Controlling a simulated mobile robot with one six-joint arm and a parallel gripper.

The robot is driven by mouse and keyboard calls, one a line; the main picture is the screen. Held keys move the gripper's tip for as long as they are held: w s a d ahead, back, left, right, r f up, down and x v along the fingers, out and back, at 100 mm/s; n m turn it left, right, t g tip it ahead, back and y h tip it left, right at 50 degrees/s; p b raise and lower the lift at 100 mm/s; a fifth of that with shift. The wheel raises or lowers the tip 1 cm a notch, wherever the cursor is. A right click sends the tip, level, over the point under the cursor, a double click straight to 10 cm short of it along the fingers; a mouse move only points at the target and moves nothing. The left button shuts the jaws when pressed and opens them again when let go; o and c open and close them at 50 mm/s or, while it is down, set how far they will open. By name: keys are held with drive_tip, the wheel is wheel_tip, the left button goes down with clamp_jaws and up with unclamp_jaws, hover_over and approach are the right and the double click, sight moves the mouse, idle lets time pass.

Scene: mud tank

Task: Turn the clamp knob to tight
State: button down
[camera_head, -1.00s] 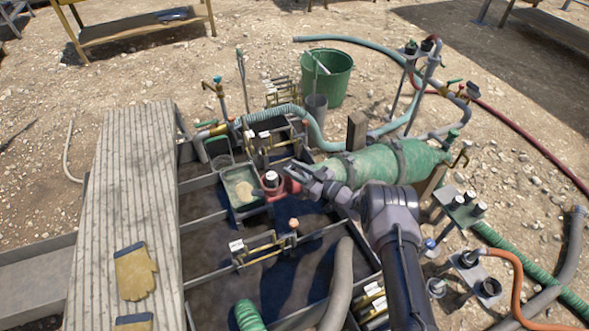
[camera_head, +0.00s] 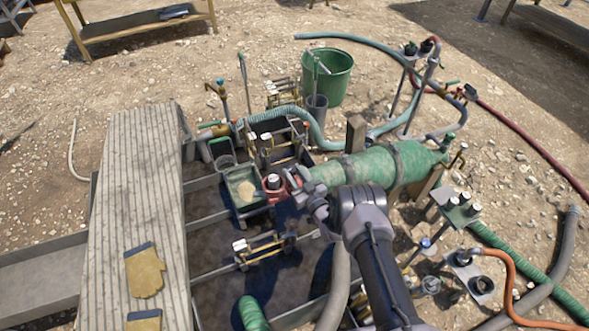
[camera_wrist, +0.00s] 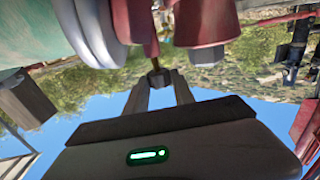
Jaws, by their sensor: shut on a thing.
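My gripper (camera_wrist: 158,92) is shut on the small dark clamp knob (camera_wrist: 157,76) in the wrist view. The knob sits at the end of a thin red rod (camera_wrist: 150,38) that runs up between larger red parts. In the head view my gripper (camera_head: 291,181) is at the right side of the red fitting (camera_head: 274,189), which has a dark and pale cap. The green cylinder (camera_head: 376,166) lies just right of it. The knob itself is hidden in the head view, and I cannot read its tight mark.
A green tray (camera_head: 232,187) stands left of the red fitting. Brass-framed gates (camera_head: 262,248) cross the dark tank compartments. A thick grey hose (camera_head: 337,290) runs below my arm. A green bucket (camera_head: 326,77) stands behind.

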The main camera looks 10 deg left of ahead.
drive_tip(key=shift+s+a+m+t+h+p, duration=0.1)
drive_tip(key=shift+m+t+h+p, duration=0.2)
drive_tip(key=shift+m+t+h, duration=0.3)
drive_tip(key=c, duration=1.1)
unclamp_jaws()
drive_tip(key=shift+o, duration=0.2)
drive_tip(key=p+v, duration=0.7)
drive_tip(key=v, duration=1)
drive_tip(key=shift+s, duration=0.25)
